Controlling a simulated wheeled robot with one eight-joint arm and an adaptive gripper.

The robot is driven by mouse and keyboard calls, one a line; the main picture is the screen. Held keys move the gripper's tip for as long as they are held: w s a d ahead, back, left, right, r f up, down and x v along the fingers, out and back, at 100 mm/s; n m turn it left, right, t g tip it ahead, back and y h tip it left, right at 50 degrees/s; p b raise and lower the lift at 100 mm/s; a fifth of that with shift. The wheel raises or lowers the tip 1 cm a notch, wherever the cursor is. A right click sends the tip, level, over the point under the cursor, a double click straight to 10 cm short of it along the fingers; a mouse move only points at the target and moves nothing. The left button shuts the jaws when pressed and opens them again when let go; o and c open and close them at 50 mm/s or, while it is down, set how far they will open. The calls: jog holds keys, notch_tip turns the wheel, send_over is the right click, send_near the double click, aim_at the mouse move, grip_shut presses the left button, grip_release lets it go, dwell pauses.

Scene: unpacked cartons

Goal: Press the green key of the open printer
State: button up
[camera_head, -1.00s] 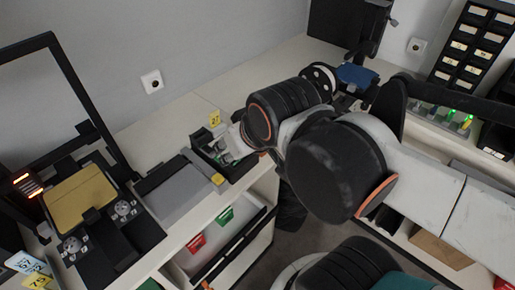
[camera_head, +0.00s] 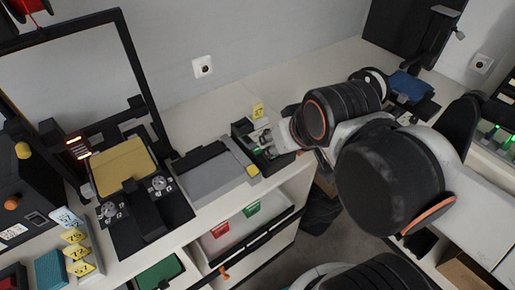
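My gripper (camera_head: 270,143) is at a small black open-topped unit (camera_head: 240,131) on the bench, with a yellow tag standing behind it. The fingers are small and partly hidden by my wrist, so their opening and any contact cannot be told. This unit may be the open printer, but I cannot be sure. Grey and greenish parts show inside it beside the gripper. I cannot make out a green key.
A grey tray-like box (camera_head: 212,177) stands left of the black unit. Further left is a black machine with a yellow plate (camera_head: 122,164), knobs and a tall frame. Red and green tags mark the shelf below. Clear bench lies behind my wrist.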

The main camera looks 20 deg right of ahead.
grip_shut()
dwell(1.1)
